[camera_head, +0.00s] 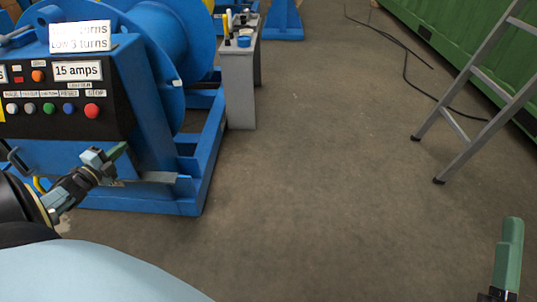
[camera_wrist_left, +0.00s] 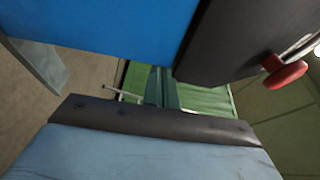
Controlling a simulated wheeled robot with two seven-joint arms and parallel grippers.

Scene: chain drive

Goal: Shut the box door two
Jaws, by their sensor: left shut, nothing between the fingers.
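A blue machine (camera_head: 155,80) with a dark control panel (camera_head: 60,92) stands at the left in the head view. I cannot tell which part of it is box door two. My left gripper (camera_head: 118,151) is shut and empty, just below the panel and close to the machine's blue front. In the left wrist view its green fingers (camera_wrist_left: 162,88) show below a blue surface (camera_wrist_left: 100,30) and a dark panel with a red button (camera_wrist_left: 287,76). I cannot tell whether they touch anything. My right gripper (camera_head: 508,255) shows only in part at the lower right, clear of the machine.
A thin grey plate (camera_head: 150,178) sticks out near my left gripper. A ladder (camera_head: 480,75) leans by a green container (camera_head: 460,40) at right, with a black cable (camera_head: 405,70) on the floor. The middle floor is clear.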

